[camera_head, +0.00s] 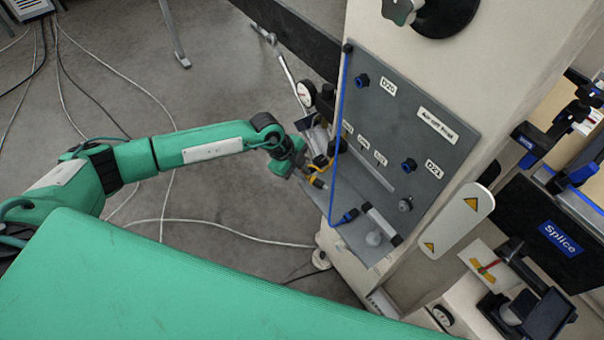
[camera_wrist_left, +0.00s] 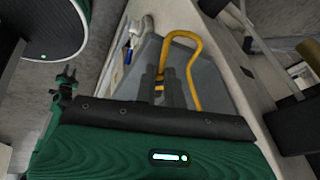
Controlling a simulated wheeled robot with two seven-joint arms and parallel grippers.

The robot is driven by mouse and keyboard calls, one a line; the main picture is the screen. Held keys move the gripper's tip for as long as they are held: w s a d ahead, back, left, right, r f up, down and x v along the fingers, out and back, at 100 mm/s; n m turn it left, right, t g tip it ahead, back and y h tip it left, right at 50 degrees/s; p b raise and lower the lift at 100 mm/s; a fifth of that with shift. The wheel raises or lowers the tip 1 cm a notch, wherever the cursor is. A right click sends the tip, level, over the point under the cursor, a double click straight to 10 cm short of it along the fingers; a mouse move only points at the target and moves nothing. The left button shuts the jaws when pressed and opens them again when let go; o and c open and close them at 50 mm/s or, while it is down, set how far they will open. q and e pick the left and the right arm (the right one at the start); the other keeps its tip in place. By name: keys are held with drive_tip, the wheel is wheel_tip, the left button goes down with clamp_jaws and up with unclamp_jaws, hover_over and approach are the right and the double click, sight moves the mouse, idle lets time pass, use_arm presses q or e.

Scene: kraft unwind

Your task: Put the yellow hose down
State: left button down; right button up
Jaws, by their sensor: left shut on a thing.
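The yellow hose (camera_wrist_left: 190,42) forms a loop in front of my left gripper in the left wrist view. In the head view a small part of the yellow hose (camera_head: 319,165) shows at the left edge of the grey panel. My left gripper (camera_head: 303,168) is shut on the hose. Its two dark fingers (camera_wrist_left: 168,90) meet on the lower part of the loop. A grey surface (camera_wrist_left: 212,80) lies behind the loop, and I cannot tell whether the hose touches it. My right gripper is not in view.
The grey panel (camera_head: 430,160) carries labels, fittings and a blue hose (camera_head: 338,130) running down its left side. A pressure gauge (camera_head: 306,93) sticks out above my left gripper. White cables (camera_head: 150,95) lie on the floor at the left. A black Splice unit (camera_head: 550,230) stands at the right.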

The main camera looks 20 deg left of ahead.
use_arm(q)
drive_tip(key=shift+f, duration=1.15)
drive_tip(key=shift+f, duration=0.1)
drive_tip(key=c, duration=1.5)
unclamp_jaws()
drive_tip(key=shift+a+r, duration=0.2)
drive_tip(key=shift+r, duration=0.15)
drive_tip(key=b+v, duration=0.2)
drive_tip(key=v, duration=0.9)
drive_tip(key=shift+r, duration=0.2)
